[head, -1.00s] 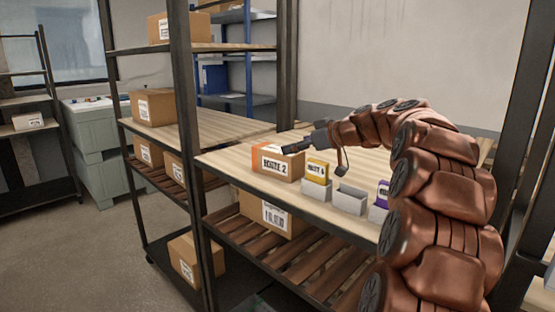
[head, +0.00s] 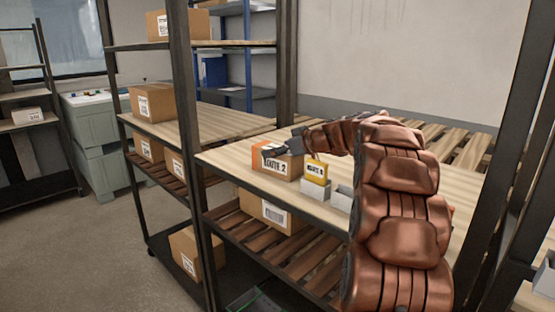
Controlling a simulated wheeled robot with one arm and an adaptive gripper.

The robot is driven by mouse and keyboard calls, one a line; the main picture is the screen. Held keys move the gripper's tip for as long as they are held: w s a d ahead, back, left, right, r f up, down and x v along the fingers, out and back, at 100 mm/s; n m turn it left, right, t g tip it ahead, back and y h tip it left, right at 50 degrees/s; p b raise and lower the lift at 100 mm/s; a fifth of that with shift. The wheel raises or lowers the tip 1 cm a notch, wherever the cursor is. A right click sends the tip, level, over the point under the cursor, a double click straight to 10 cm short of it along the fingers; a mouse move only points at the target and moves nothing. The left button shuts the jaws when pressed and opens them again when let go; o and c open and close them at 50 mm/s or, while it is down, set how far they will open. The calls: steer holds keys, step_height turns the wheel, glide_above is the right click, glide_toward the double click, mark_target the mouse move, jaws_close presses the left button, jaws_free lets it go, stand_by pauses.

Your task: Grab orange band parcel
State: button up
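The parcel with an orange band and a "ROUTE 2" label (head: 275,166) sits upright on the wooden shelf top (head: 228,161), near its front edge, in the head view. My gripper (head: 277,151) is at the top of this parcel, coming in from the right, with its dark fingers over the upper edge. The fingers are small and dark here. I cannot tell whether they are open or shut, or whether they touch the parcel.
A yellow labelled item (head: 316,172) stands in a grey holder (head: 314,189) just right of the parcel. Another grey holder (head: 341,199) is partly behind my arm. A cardboard box (head: 265,209) lies on the slatted shelf below. Dark posts (head: 187,130) stand at the left.

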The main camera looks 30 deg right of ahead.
steer(key=c, duration=1.5)
steer(key=shift+o, duration=0.2)
steer(key=shift+r+b, duration=0.6)
steer(key=shift+r, duration=4.4)
